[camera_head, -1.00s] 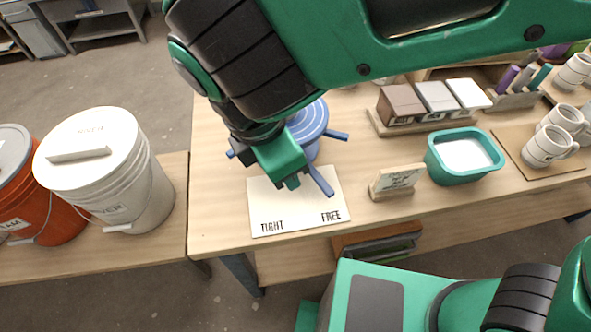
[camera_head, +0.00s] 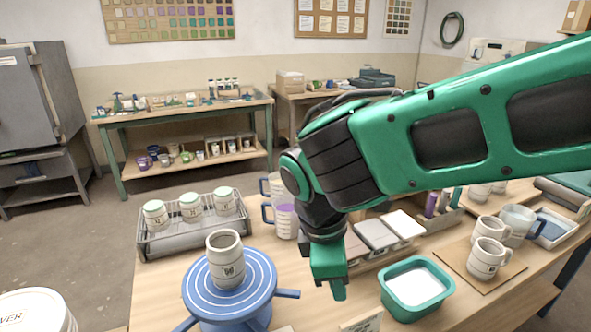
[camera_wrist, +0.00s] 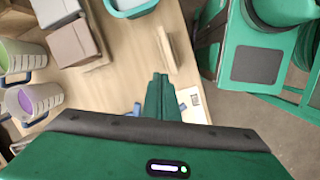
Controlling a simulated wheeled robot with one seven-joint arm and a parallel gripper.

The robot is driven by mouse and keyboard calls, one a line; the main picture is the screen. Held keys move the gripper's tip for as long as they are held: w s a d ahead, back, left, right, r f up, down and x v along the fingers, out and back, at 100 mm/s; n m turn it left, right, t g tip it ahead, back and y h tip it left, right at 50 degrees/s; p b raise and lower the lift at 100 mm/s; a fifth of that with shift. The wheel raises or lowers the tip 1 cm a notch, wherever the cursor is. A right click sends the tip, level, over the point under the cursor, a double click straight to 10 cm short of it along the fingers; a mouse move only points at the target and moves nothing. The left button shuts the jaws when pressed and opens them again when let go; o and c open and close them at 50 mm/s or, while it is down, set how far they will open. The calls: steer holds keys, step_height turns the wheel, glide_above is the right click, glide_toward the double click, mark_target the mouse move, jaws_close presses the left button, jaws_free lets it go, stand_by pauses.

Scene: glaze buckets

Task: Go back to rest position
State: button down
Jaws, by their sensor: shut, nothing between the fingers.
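My gripper (camera_head: 338,288) is green and points down over the table, in the middle of the head view. It is right of the blue banded stand (camera_head: 262,272) and left of the teal tub (camera_head: 447,289), apart from both. In the wrist view its fingers (camera_wrist: 162,82) are together with nothing between them. A grey mug (camera_head: 226,262) with a dark mark stands upright on the blue stand. The lettered board seen earlier is almost out of the head view; part of a pale card shows in the wrist view (camera_wrist: 193,101).
A rack of lidded jars (camera_head: 190,208) stands at the back left of the table (camera_head: 160,285). Tall measuring jugs (camera_head: 286,221) are behind my gripper. Lidded boxes (camera_head: 378,234) and mugs on a board (camera_head: 462,274) are to the right. A white bucket lid (camera_head: 30,310) shows at lower left.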

steer(key=d+m+g, duration=0.1)
steer(key=d+m, duration=1)
steer(key=d, duration=1)
steer(key=s+d+m+y, duration=0.2)
steer(key=s+d+m, duration=0.8)
steer(key=d+m, duration=0.2)
steer(key=shift+s+d+f+m+y, duration=0.25)
steer(key=shift+s+f+m+y, duration=0.05)
steer(key=shift+f, duration=0.15)
steer(key=shift+w+f, duration=0.25)
steer(key=shift+w, duration=0.35)
